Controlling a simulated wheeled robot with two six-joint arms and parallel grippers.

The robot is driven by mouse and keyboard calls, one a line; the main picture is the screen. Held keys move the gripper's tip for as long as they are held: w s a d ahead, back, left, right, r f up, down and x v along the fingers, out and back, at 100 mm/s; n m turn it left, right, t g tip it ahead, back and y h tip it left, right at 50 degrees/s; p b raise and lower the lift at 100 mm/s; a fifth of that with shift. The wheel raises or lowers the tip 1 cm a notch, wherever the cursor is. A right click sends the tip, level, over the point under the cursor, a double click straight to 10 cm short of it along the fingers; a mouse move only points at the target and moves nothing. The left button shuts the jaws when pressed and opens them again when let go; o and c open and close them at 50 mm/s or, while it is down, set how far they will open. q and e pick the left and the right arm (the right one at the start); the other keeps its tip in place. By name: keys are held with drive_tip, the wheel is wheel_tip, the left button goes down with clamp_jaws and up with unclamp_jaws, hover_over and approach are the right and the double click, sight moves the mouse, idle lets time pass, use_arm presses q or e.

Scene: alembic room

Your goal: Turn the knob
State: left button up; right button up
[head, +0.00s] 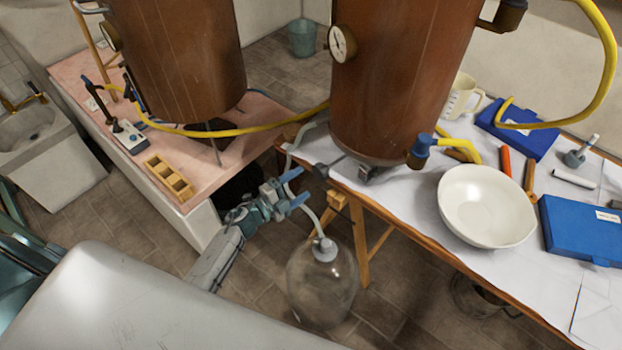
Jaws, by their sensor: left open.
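A small dark knob (321,171) sits at the near left of the base of the right copper vessel (395,75), at the edge of the white-covered table. I cannot tell for sure that it is the task's knob, nor how it is turned. My left gripper (296,187) is open, with its two blue fingertips pointing right toward the knob. A gap shows between the fingertips and the knob, and nothing is visible between the fingers. My right gripper is not in view.
A glass carboy (322,283) with a hose stands on the floor just below my left gripper. A second copper vessel (175,55) stands on the pink bench (205,178) at left. A white bowl (487,206) and blue cases (582,230) occupy the white-covered table (400,187).

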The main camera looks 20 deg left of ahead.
use_arm(q)
drive_tip(key=shift+v, duration=1.3)
drive_tip(key=s+a+f+n+g+y, duration=0.25)
drive_tip(key=s+f+n, duration=0.3)
drive_tip(key=f, duration=0.45)
drive_tip(key=s+a+f+n+g+y, duration=0.1)
drive_tip(key=s+a+f+n+y, duration=0.25)
drive_tip(key=s+f, duration=0.5)
drive_tip(key=s+a+f+n+g+y, duration=0.25)
drive_tip(key=s+f+n, duration=0.25)
drive_tip(key=f, duration=0.7)
drive_tip(key=s+d+f+n+g, duration=0.1)
drive_tip(key=s+f, duration=0.3)
drive_tip(key=s, duration=0.5)
drive_tip(key=s+f+n+g+y, duration=0.1)
drive_tip(key=s+f+n+g, duration=0.2)
drive_tip(key=s, duration=0.7)
drive_tip(key=s+d+f+n+g+b, duration=0.1)
drive_tip(key=s+f+g, duration=0.3)
drive_tip(key=s, duration=0.6)
wheel_tip(320, 180, down, 2)
drive_tip(key=shift+s+d+f+n, duration=0.1)
drive_tip(key=shift+s+d+n, duration=0.05)
drive_tip(key=shift+d+n, duration=0.3)
